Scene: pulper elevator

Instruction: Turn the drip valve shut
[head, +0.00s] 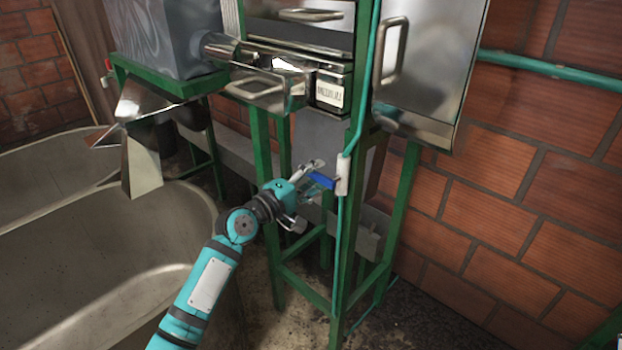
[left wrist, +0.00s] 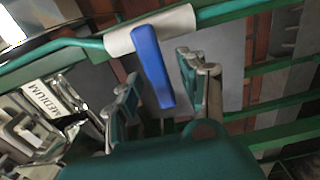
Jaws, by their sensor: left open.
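The drip valve has a blue lever handle (head: 321,180) on a white valve body (head: 343,174), set in a thin green pipe on the green frame. My left gripper (head: 309,176) is open at the blue handle. In the left wrist view the blue handle (left wrist: 153,66) reaches from the white body (left wrist: 150,31) into the space between the two fingers of my left gripper (left wrist: 160,92). I cannot tell whether a finger touches it. My right gripper is not in view.
A green metal frame (head: 263,150) carries the steel machine with handles and a label (head: 330,92). A large grey trough (head: 90,240) stands at left. A brick wall (head: 540,190) is at right. Wet floor (head: 295,325) lies below the frame.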

